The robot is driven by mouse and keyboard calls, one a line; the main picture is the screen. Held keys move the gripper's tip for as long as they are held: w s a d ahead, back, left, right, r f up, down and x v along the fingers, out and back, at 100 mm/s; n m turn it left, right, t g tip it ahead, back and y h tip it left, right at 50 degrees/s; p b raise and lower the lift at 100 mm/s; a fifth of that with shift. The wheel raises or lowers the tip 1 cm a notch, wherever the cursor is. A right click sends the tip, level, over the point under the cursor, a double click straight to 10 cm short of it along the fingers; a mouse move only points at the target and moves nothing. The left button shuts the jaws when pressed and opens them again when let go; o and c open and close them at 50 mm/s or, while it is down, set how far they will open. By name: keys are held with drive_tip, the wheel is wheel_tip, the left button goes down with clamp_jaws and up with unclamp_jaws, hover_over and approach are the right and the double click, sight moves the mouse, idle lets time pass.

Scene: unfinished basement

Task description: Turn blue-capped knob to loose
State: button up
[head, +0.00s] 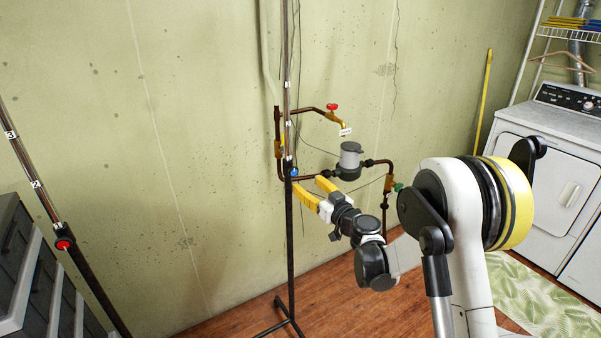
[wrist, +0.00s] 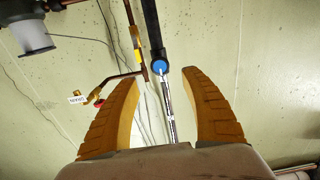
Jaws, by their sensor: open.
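The blue-capped knob (head: 294,172) sits on a dark upright pole stand (head: 290,230), where a thinner chrome rod with number marks (head: 288,110) comes out of the top. My gripper (head: 308,184) has yellow fingers spread apart just beside and slightly below the knob in the head view. In the wrist view the blue cap (wrist: 158,68) faces the camera between the fingertips of my open gripper (wrist: 159,74), with gaps on both sides. No contact with the knob shows. The dark pole leads up from it and the chrome rod (wrist: 169,110) leads down there.
Copper pipes with a red valve (head: 333,107), a green valve (head: 398,187) and a grey filter (head: 349,160) stand close behind and right. A second pole with a red-capped knob (head: 64,244) is at left near grey drawers (head: 25,270). A white dryer (head: 555,150) is at right.

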sight(294, 173)
drive_tip(key=b+x, duration=0.2)
drive_tip(key=x, duration=0.7)
clamp_jaws()
